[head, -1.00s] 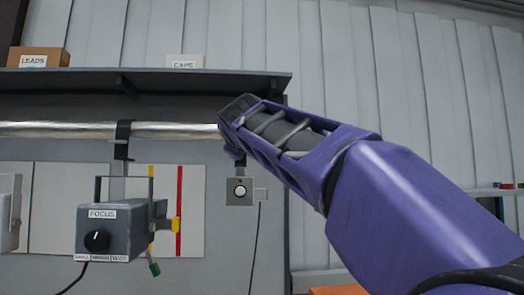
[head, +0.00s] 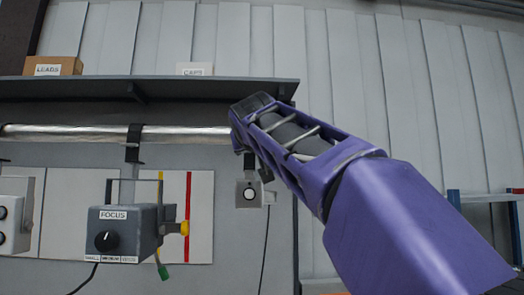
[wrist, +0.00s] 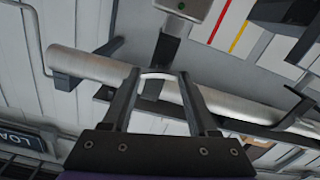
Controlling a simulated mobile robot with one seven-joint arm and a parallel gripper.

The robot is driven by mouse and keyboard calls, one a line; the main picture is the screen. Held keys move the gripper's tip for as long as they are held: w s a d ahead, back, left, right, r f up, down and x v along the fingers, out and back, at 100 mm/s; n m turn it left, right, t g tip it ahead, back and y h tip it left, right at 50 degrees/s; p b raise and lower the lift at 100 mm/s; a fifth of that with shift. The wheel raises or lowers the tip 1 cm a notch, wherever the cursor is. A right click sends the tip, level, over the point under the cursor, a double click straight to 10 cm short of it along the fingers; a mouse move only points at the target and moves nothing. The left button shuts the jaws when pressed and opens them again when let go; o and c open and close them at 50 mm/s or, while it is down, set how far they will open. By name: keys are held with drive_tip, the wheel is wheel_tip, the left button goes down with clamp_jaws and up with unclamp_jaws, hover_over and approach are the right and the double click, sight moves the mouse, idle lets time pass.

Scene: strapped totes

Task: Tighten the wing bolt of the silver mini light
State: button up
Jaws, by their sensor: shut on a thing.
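The silver mini light (head: 249,194) is a small square grey box with a round white front. It hangs by a dark clamp below the right end of the silver pipe (head: 190,133). In the wrist view its box (wrist: 186,8) is at the top, cut off by the edge, with its dark hanger (wrist: 163,52) leading to the pipe. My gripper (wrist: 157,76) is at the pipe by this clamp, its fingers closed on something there. The wing bolt cannot be made out between the fingers. In the head view my arm hides the fingertips.
A larger grey FOCUS light (head: 125,232) with a yellow knob hangs to the left on the same pipe. A white unit (head: 14,214) is at the left edge. A dark shelf (head: 100,90) above carries the LEADS box (head: 54,66) and CAPS box (head: 194,69).

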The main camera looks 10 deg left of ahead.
drive_tip(key=shift+m, duration=0.5)
drive_tip(key=o, duration=1.4)
